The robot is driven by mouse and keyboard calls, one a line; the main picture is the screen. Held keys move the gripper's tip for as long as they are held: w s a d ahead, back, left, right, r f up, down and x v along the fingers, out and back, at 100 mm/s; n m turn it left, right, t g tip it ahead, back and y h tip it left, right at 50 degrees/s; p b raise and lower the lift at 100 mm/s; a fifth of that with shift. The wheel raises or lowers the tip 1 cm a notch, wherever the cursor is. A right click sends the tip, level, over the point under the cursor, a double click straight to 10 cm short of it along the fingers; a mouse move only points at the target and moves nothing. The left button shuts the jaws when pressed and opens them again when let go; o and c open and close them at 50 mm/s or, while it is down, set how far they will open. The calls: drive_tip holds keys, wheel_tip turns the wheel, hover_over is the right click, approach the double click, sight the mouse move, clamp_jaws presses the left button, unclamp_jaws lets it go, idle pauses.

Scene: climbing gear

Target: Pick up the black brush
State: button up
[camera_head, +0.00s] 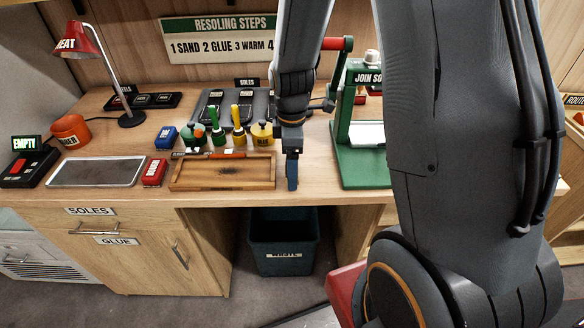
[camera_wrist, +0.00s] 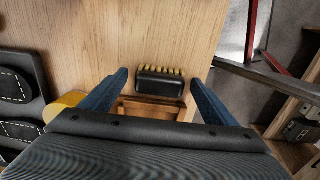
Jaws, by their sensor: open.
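The black brush (camera_wrist: 160,86) lies on the wooden bench top in the wrist view, with a row of yellowish bristles along its upper side. It sits between my two finger lines, just above the wooden tray (camera_wrist: 152,111). My gripper (camera_wrist: 159,78) is open, with one blue finger to each side of the brush; I cannot tell how far above it the fingers are. In the head view my gripper (camera_head: 291,182) points down at the right end of the tray. I cannot make out the brush there; my gripper and arm cover that spot.
A green press (camera_head: 362,168) stands right of my gripper. A yellow glue pot (camera_head: 262,133), upright tools and a red block (camera_head: 154,172) stand to the left. The bench's front edge is close, with a waste bin (camera_head: 284,235) below. Bare bench lies above the brush in the wrist view.

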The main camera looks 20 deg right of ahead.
drive_tip(key=c, duration=1.3)
drive_tip(key=shift+o, duration=0.2)
drive_tip(key=shift+r, duration=0.1)
wheel_tip(320, 180, up, 28)
drive_tip(key=b, duration=0.4)
drive_tip(key=shift+b, duration=0.35)
